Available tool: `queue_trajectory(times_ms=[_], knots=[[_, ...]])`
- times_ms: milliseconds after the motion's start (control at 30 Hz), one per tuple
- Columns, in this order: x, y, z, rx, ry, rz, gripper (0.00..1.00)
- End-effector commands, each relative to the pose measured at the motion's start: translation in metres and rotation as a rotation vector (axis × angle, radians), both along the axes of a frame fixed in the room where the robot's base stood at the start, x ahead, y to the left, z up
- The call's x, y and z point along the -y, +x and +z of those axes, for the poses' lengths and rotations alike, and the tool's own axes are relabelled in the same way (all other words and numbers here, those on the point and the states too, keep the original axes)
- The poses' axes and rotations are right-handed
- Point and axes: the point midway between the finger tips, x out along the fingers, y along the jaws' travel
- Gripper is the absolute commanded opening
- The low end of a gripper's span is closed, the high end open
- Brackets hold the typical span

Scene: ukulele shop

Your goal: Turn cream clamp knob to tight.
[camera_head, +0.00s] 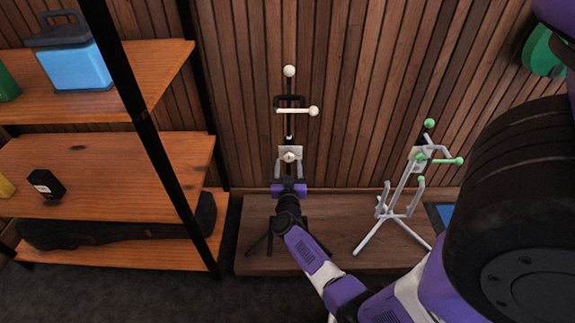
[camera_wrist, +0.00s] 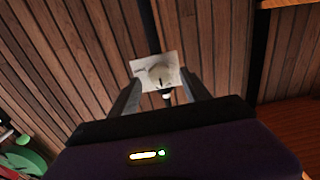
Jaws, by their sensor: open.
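The cream clamp knob (camera_head: 290,156) sits on a pale plate (camera_head: 283,168) on the dark stand (camera_head: 289,127) with cream-tipped parts. In the wrist view the round cream knob (camera_wrist: 160,74) shows in front of the pale plate (camera_wrist: 141,67), a small dark mark at its lower edge. My gripper (camera_wrist: 160,88) is open, its two dark fingers on either side of the knob's lower part in that view. I cannot tell whether they touch it. In the head view my gripper (camera_head: 289,176) is just below the knob, over the stand's lower part.
A white stand with green knobs (camera_head: 405,190) is to the right on the same low wooden platform (camera_head: 335,222). A wooden shelf (camera_head: 110,165) with a black post is at left. A slatted wall (camera_head: 350,60) is close behind.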

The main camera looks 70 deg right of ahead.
Motion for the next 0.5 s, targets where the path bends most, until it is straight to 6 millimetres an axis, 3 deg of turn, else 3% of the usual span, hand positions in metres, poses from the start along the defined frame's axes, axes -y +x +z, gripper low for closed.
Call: queue_trajectory(times_ms=[200, 500], knots=[[0.021, 0.006, -0.001, 0.001, -0.001, 0.0, 0.55], [0.024, 0.008, 0.0, 0.001, 0.0, 0.002, 0.55]])
